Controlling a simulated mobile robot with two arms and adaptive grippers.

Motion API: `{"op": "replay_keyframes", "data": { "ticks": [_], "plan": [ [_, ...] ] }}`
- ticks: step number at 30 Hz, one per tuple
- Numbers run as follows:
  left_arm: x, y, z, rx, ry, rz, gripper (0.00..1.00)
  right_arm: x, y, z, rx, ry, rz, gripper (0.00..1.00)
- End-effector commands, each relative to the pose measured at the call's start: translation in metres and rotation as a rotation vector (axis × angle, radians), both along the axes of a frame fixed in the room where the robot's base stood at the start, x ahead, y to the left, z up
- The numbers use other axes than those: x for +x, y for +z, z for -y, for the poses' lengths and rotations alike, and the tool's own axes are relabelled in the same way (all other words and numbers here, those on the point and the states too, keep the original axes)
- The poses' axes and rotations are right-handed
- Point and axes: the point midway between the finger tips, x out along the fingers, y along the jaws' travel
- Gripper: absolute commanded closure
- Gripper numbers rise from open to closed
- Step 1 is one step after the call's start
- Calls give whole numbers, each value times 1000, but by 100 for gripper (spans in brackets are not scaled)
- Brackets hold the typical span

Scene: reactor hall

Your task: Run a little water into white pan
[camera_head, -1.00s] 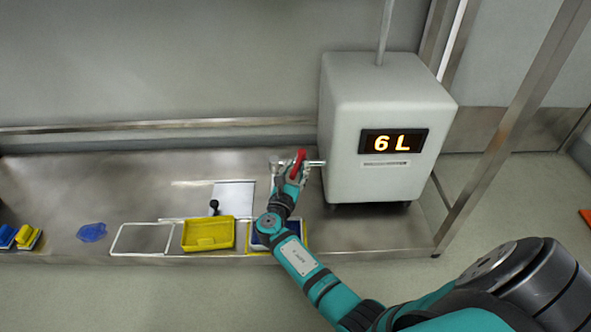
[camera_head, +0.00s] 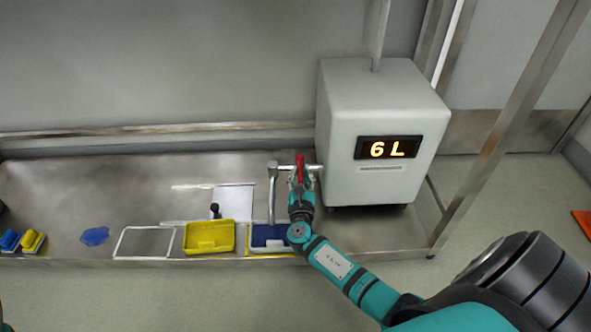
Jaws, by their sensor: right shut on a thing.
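A tap with a red handle (camera_head: 300,168) sticks out from the left side of the grey tank (camera_head: 383,120). My right gripper (camera_head: 301,188) is shut on the red handle, which stands nearly upright. I see no water stream. A flat white square (camera_head: 233,200) lies behind the yellow tray; I cannot tell whether it is a pan. My left gripper is not in view.
A yellow tray (camera_head: 208,238) and an empty white outline (camera_head: 145,242) lie left along the bench's front edge. A blue cloth-like thing (camera_head: 95,236) and blue-yellow sponges (camera_head: 31,241) are further left. A metal post (camera_head: 500,140) stands right.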

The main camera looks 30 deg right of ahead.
Motion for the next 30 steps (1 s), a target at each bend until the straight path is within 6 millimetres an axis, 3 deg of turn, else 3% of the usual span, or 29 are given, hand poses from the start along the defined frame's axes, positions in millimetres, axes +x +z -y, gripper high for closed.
{"op": "replay_keyframes", "data": {
  "ticks": [12, 13, 18, 26, 30],
  "plan": [
    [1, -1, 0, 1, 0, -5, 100, -2, -1, 3, 2, 45, 1, 100],
    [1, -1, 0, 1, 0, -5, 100, -2, -1, 3, 2, 45, 1, 81],
    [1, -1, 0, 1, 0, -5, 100, -2, -1, 3, 2, 45, 1, 60],
    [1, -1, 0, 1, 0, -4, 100, -3, -1, 2, 2, 45, 1, 60],
    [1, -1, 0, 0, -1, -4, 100, -12, -1, -4, 4, 46, 0, 60]
  ]
}}
